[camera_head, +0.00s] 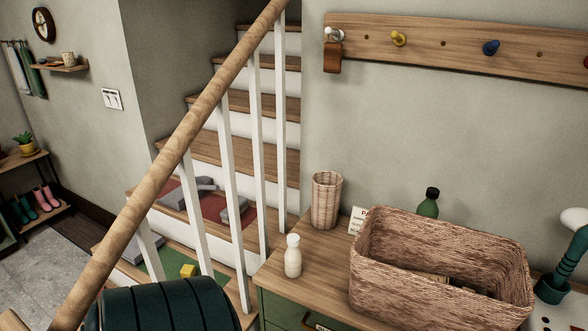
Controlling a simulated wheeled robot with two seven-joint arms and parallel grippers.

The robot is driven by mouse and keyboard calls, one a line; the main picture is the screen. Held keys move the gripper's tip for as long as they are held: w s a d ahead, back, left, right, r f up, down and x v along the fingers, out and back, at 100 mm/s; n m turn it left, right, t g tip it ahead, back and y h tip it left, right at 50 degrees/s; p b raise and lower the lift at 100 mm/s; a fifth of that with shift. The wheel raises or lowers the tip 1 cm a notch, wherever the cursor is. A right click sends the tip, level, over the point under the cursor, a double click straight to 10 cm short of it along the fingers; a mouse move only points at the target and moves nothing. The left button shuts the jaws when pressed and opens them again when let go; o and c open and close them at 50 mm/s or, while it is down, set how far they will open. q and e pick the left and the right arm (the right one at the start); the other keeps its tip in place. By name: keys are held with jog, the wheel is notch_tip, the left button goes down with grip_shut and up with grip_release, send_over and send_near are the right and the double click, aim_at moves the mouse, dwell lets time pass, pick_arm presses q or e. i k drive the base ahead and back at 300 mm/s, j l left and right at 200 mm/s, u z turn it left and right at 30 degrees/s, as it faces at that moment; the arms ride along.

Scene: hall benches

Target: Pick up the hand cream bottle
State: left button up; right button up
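A small cream-white bottle with a rounded cap (293,256) stands upright on the wooden top of a green cabinet (318,262), near its left front edge. It is the likeliest hand cream bottle, but I cannot read any label. A green bottle with a black cap (428,204) stands behind the large woven basket (430,282), which hides its lower part. Neither of my grippers is in view, and nothing touches the cream-white bottle.
A tall wicker cup (326,200) and a small sign (356,220) stand behind the bottle. A wooden handrail (165,160) with white balusters runs along the stairs at left. A dark green ribbed object (165,305) fills the lower left. The cabinet top around the bottle is clear.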

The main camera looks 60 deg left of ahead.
aim_at(293, 255)
jog(key=i+j, duration=0.3)
jog(key=u, duration=2)
